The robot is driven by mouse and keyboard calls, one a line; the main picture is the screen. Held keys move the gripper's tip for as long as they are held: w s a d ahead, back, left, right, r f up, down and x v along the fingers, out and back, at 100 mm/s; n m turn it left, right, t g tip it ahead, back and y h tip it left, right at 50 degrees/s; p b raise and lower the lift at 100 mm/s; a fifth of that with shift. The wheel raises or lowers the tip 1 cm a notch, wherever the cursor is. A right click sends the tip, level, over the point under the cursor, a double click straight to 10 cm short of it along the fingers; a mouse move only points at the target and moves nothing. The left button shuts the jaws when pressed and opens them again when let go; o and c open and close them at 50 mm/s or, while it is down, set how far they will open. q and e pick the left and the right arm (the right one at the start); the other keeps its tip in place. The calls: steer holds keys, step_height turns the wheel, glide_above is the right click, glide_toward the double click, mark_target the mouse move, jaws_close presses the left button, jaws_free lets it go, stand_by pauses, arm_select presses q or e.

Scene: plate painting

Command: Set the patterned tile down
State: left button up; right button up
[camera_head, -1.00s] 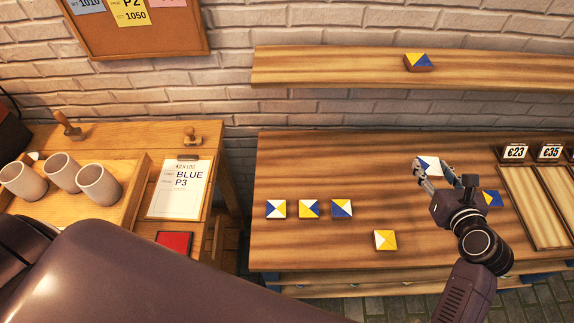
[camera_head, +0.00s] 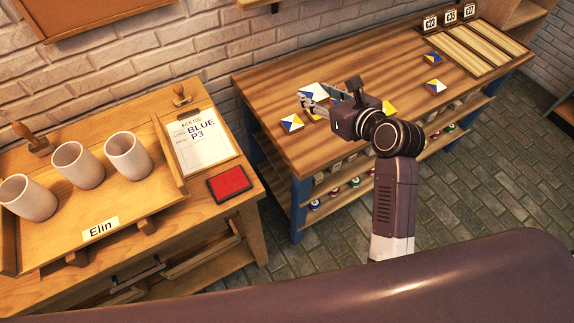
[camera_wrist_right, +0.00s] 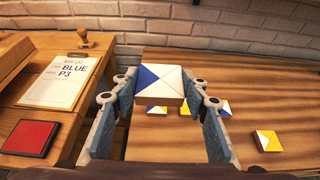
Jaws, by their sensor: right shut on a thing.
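My right gripper (camera_head: 318,96) is shut on a patterned tile (camera_head: 313,90) with white and blue triangles. In the right wrist view the tile (camera_wrist_right: 160,80) sits between the two fingers, roughly level, and appears to be above the wooden table (camera_head: 270,78). Below and behind it, partly hidden by the tile and fingers, are several tiles of the row, such as a blue and white one (camera_head: 291,123). A yellow and white tile (camera_wrist_right: 267,141) lies apart to the right in the wrist view. My left gripper is not in view.
On the left, a workbench holds cups (camera_head: 78,165), a clipboard (camera_head: 200,145) and a red pad (camera_head: 229,183). Bare table shows behind the gripper.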

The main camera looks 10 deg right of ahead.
steer(key=shift+s+a+f, duration=0.1)
steer(key=shift+f, duration=0.25)
step_height(320, 180, down, 8)
steer(key=f, duration=0.1)
steer(key=b, duration=0.2)
glide_above(311, 151)
step_height(311, 151, down, 6)
steer(key=shift+f, duration=0.25)
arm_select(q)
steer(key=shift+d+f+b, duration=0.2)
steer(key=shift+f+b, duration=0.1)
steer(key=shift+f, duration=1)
arm_select(e)
steer(key=shift+f, duration=2.1)
steer(key=shift+f, duration=0.2)
steer(key=o, duration=1.2)
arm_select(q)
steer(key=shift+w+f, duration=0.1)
